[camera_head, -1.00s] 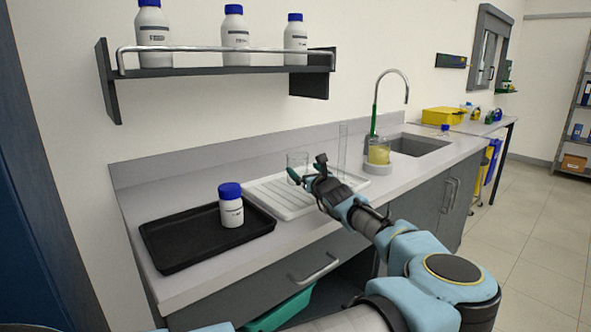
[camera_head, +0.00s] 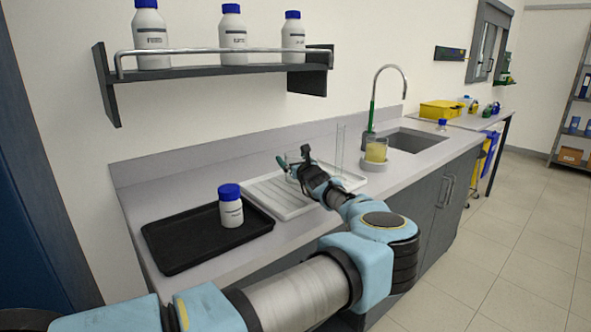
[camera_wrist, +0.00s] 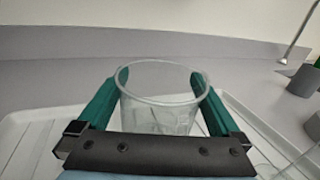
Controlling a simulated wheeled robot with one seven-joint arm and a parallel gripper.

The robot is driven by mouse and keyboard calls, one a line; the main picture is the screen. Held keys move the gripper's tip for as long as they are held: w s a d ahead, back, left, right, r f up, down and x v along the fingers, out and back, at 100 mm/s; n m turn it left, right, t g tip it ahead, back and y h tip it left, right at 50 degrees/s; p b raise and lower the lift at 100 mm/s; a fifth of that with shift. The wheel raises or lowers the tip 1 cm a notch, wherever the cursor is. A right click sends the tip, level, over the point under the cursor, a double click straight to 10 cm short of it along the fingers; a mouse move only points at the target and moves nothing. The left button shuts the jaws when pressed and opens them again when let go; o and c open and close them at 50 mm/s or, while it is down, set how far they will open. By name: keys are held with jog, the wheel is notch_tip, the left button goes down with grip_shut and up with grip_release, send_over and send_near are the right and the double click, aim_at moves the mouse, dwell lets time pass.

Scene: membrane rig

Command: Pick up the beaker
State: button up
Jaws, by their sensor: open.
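The beaker is an empty clear glass vessel, upright on the white draining tray (camera_head: 268,189). In the wrist view the beaker (camera_wrist: 160,96) stands between the two green fingers of my gripper (camera_wrist: 155,92), which are open, one on each side of it. A narrow gap seems to show beside the right finger; I cannot tell whether the left finger touches. In the head view my gripper (camera_head: 293,163) is over the tray and hides most of the beaker (camera_head: 292,157).
A tall glass cylinder (camera_head: 339,150) stands close behind my gripper on the tray. A beaker of yellow liquid (camera_head: 376,150) stands right of it, near the sink (camera_head: 414,141). A black tray (camera_head: 178,241) with a white blue-capped bottle (camera_head: 230,207) is at left. A shelf (camera_head: 215,71) hangs above.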

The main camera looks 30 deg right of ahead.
jog(key=c, duration=1.2)
